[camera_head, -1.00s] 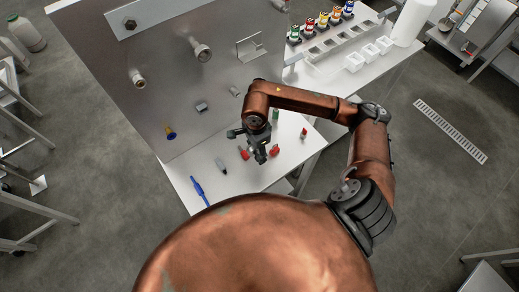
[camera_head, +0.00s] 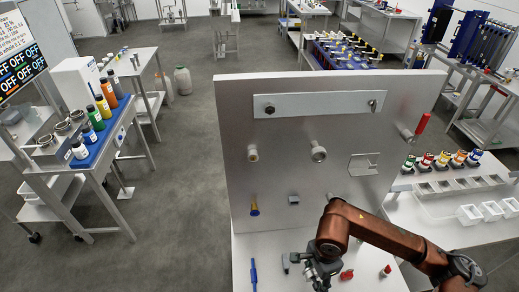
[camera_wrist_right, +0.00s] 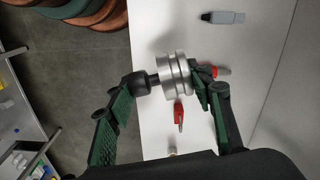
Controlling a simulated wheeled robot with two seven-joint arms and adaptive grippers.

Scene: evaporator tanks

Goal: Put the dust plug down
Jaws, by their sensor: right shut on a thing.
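My right gripper (camera_head: 318,272) is low over the white table (camera_head: 290,243) in front of the upright metal panel (camera_head: 290,90). In the wrist view the right gripper (camera_wrist_right: 168,82) is shut on a silver, ribbed round piece with a black knob, which I take to be the dust plug (camera_wrist_right: 174,76). One finger meets the black knob and the other the silver side. The plug appears above the white tabletop (camera_wrist_right: 230,55); whether it touches the table I cannot tell. In the head view the plug is not clearly seen behind the gripper. My left gripper is not in view.
A blue pen (camera_head: 253,273) and a grey piece with a black end (camera_head: 285,263) lie left of the gripper. Red pieces (camera_head: 346,274) (camera_head: 386,270) sit to its right. In the wrist view a red piece (camera_wrist_right: 179,115) lies close below the plug. White bins (camera_head: 470,214) stand right.

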